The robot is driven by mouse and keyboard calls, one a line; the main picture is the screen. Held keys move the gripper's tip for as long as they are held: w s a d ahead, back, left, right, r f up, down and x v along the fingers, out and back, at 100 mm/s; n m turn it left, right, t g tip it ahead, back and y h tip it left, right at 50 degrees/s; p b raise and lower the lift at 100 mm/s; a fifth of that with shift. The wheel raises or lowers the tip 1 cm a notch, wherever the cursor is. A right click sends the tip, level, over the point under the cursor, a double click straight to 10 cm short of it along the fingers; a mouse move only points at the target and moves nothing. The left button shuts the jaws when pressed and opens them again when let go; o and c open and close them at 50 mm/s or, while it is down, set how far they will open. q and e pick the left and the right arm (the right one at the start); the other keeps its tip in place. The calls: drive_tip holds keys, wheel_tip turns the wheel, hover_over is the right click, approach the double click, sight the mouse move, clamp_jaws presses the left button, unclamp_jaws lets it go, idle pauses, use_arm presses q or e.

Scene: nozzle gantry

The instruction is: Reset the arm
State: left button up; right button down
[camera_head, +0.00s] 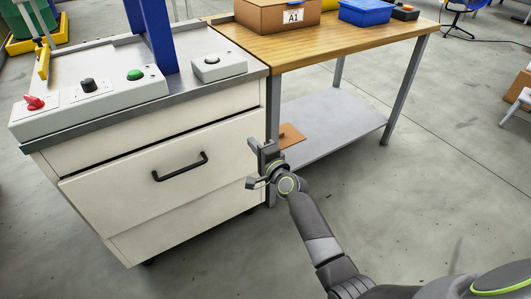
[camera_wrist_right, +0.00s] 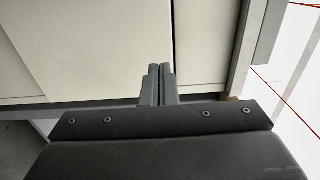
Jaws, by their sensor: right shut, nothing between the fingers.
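My right arm comes in from the lower right in the head view. Its gripper (camera_head: 262,168) is in front of the right side of the white drawer cabinet (camera_head: 110,205), to the right of the black drawer handle (camera_head: 180,166) and apart from it. In the right wrist view the two grey fingers (camera_wrist_right: 158,85) are together with nothing between them, and pale cabinet panels lie beyond. I cannot tell the exact gap between the fingertips and the cabinet. My left gripper is not in view.
A control panel with a red switch (camera_head: 34,102), a black knob (camera_head: 88,85) and a green button (camera_head: 134,74) sits on the cabinet. A wooden-topped table (camera_head: 340,42) carries a cardboard box marked A1 (camera_head: 276,15) and a blue bin (camera_head: 364,12). Floor at right is open.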

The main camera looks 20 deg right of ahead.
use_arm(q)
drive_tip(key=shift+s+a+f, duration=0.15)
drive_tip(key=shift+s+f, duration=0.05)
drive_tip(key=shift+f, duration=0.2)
use_arm(e)
drive_tip(key=v, duration=0.5)
